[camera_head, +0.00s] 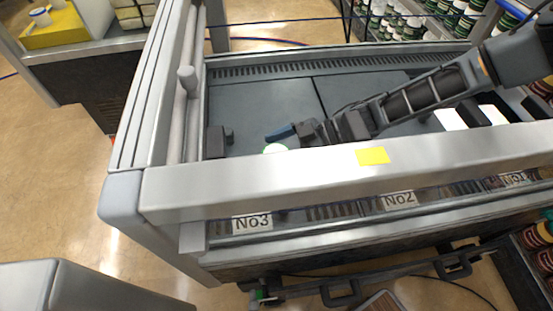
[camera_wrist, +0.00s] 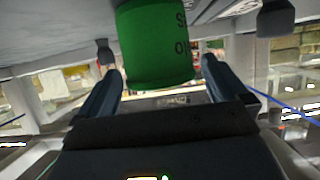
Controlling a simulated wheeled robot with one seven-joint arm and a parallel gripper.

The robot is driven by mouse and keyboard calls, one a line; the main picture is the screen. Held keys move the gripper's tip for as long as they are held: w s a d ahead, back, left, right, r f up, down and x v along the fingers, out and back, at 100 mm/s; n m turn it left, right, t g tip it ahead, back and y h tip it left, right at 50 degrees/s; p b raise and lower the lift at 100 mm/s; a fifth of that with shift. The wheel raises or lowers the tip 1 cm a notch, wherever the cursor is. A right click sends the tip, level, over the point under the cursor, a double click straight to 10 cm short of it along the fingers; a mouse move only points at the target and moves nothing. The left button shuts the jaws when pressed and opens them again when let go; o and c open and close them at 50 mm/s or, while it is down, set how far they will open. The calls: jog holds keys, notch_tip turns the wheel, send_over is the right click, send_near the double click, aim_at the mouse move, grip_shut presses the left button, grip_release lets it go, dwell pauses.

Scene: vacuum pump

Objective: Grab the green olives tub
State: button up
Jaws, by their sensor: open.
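The green olives tub shows in the wrist view (camera_wrist: 152,48) as a green cylinder with dark lettering, cut off by the top edge. In the head view only its white lid with a green rim (camera_head: 276,148) shows above the front metal rail. My gripper (camera_head: 272,137) is at the tub, low inside the grey bay. In the wrist view my gripper (camera_wrist: 161,72) is open, with one blue-grey finger on each side of the tub and gaps visible beside it. The lower part of the tub is hidden behind the rail in the head view.
A metal front rail (camera_head: 330,168) with a yellow note (camera_head: 372,156) runs across the bay. A dark block (camera_head: 217,141) stands at the bay's left. Shelves with several tubs (camera_head: 400,22) are behind. The grey bay floor (camera_head: 260,105) behind my gripper is clear.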

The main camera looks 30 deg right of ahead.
jog(key=x, duration=0.2)
jog(key=shift+w+a+f, duration=0.1)
jog(key=shift+a+f, duration=0.05)
jog(key=shift+a, duration=0.2)
jog(key=c, duration=1.2)
jog(key=shift+c, duration=0.3)
